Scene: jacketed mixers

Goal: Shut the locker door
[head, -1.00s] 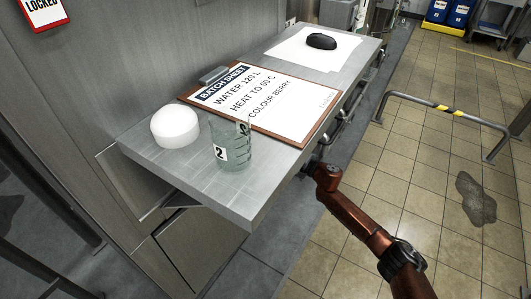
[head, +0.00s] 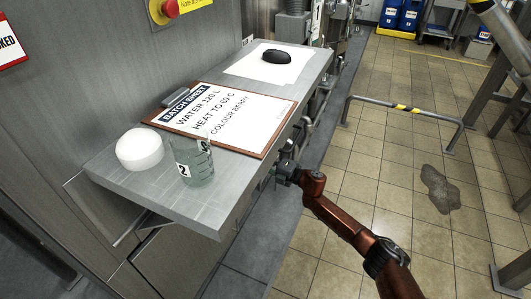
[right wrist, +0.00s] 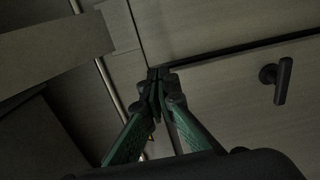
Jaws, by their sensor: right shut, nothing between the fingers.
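A pale grey panel (right wrist: 232,95) with a dark handle (right wrist: 283,80) fills the right of the right wrist view. It looks like the locker door. A dark gap runs along its upper edge; I cannot tell how far it stands open. My right gripper (right wrist: 160,77) is shut and empty, its dark tips together in front of the panel's left end. I cannot tell whether they touch it. In the head view my right gripper (head: 282,172) is beside the steel shelf's right edge, low down, its fingertips partly hidden. The door is not clearly seen there. My left gripper is out of view.
A low barrier (head: 355,101) and a dark puddle (head: 439,188) are on the tiled floor, right.

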